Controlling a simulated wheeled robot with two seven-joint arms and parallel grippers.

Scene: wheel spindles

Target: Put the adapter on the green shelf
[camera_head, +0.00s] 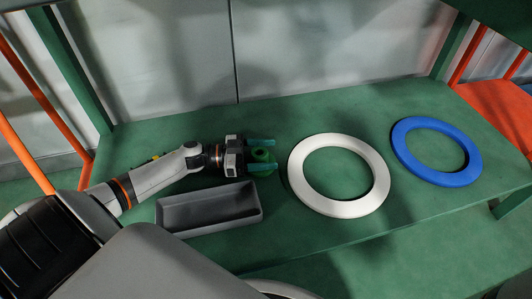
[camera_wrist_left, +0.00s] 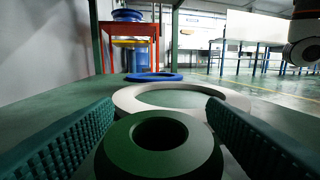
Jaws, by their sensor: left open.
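The green adapter (camera_head: 263,156), a round piece with a hole in its middle, appears to stand on the green shelf (camera_head: 290,240), between the grey tray and the white ring. My left gripper (camera_head: 272,155) comes in from the left with its two teal fingers apart, one on each side of the adapter. In the left wrist view the adapter (camera_wrist_left: 118,152) sits low in the middle between the ridged fingers (camera_wrist_left: 160,125). I cannot tell whether the fingers touch it. My right gripper is not in view.
A grey open tray (camera_head: 210,226) lies in front of my left forearm. A white ring (camera_head: 300,187) lies right of the adapter, and a blue ring (camera_head: 402,147) lies farther right. A pale wall panel (camera_head: 330,50) closes the back.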

